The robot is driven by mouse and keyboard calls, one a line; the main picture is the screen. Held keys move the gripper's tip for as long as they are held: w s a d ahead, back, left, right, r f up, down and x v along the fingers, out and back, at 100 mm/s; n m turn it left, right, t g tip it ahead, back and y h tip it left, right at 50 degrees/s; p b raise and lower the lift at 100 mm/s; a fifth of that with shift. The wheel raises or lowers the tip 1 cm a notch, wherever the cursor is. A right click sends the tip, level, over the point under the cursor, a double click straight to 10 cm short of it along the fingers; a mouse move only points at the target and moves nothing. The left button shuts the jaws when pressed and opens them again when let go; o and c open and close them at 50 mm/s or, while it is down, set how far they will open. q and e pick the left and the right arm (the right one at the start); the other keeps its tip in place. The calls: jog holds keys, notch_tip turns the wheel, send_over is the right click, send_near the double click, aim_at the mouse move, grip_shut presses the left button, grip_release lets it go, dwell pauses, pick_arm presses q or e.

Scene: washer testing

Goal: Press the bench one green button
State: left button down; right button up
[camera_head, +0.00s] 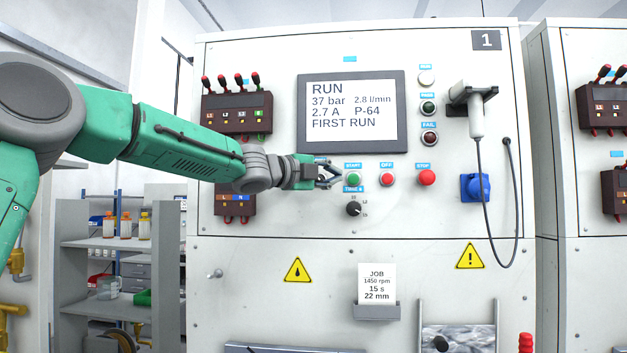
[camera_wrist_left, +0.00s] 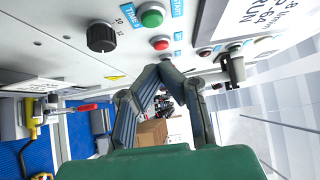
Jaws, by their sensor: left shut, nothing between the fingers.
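The green button (camera_head: 354,179) sits under a START label on the front of bench 1 (camera_head: 270,200), below the screen. It also shows at the top of the left wrist view (camera_wrist_left: 152,17). My left gripper (camera_head: 336,174) is shut and empty, just left of the green button in the head view. In the left wrist view its fingertips (camera_wrist_left: 170,68) come together below the button, with a visible gap in the picture. I cannot tell its exact distance from the panel. My right gripper is in neither view.
The screen (camera_head: 350,114) reads RUN, 37 bar and FIRST RUN. A black TIME knob (camera_head: 353,209) is below the green button. A cable hangs at the right.

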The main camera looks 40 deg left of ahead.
pick_arm(q)
jog(key=p+v, duration=0.2)
jog(key=v, duration=0.2)
jog(key=shift+s+a+f+p, duration=0.15)
jog(key=shift+s+a+p, duration=0.05)
jog(key=shift+s+p, duration=0.1)
jog(key=shift+s, duration=0.25)
jog(key=shift+w+a, duration=0.1)
jog(key=shift+w, duration=0.05)
dwell(0.5)
